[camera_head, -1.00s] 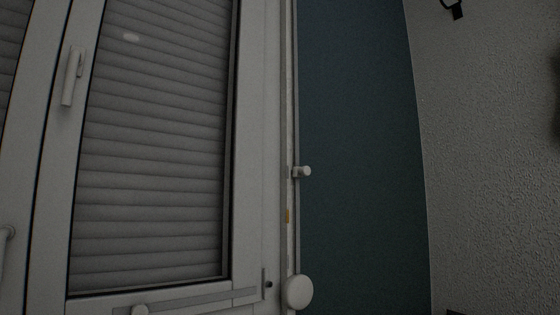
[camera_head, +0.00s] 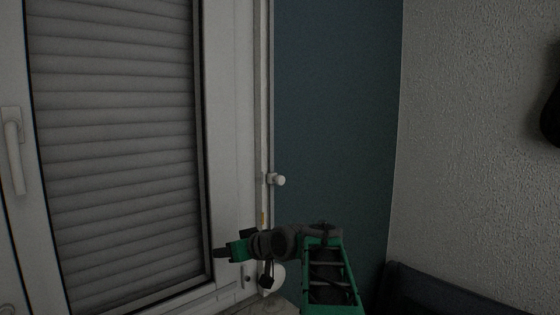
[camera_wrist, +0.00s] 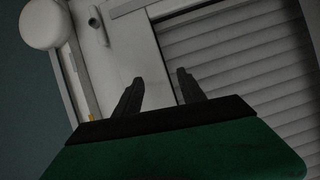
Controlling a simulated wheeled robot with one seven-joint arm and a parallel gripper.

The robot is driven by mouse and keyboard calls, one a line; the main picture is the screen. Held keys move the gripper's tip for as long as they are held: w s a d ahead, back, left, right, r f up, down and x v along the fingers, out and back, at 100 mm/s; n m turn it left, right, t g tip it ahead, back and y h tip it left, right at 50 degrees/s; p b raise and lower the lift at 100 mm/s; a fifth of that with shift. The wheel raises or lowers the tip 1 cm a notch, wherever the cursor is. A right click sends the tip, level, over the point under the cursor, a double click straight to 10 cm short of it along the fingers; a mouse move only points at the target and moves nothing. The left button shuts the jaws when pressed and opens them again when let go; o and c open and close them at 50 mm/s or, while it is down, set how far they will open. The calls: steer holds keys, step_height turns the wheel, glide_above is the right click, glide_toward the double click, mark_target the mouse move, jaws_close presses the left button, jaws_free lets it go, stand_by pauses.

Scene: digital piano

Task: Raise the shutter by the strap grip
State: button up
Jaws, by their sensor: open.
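The grey slatted shutter (camera_head: 120,150) is down behind the window glass, and its slats also show in the wrist view (camera_wrist: 245,60). A pale strap runs down the right side of the window frame. A small white knob-like piece (camera_head: 277,180), which looks like the strap grip, sticks out from it. I cannot make out that piece in the wrist view. My gripper (camera_head: 221,252) is low in the head view, below and left of the knob, apart from it. In the wrist view its two dark fingers (camera_wrist: 159,77) are spread, with nothing between them.
A round white cover (camera_head: 277,280), partly hidden by my arm, sits low beside the frame; it also shows in the wrist view (camera_wrist: 42,23). A window handle (camera_head: 14,150) is at left. A dark blue wall panel (camera_head: 335,120) is right of the strap. A dark object (camera_head: 440,290) stands lower right.

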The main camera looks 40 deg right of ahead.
steer(key=s+d+r+t+p, duration=0.1)
steer(key=d+r+t+p, duration=0.1)
steer(key=d+r, duration=0.7)
steer(key=t+p, duration=0.2)
steer(key=t, duration=0.1)
glide_toward(282, 180)
steer(key=w, duration=0.4)
steer(key=shift+n+h, duration=0.4)
steer(key=w, duration=0.2)
steer(key=w+p, duration=0.1)
steer(key=w, duration=0.1)
steer(key=w+p, duration=0.1)
steer(key=w, duration=0.1)
steer(key=shift+a+r, duration=0.1)
steer(key=shift+a, duration=0.3)
steer(key=shift+w, duration=0.4)
jaws_close()
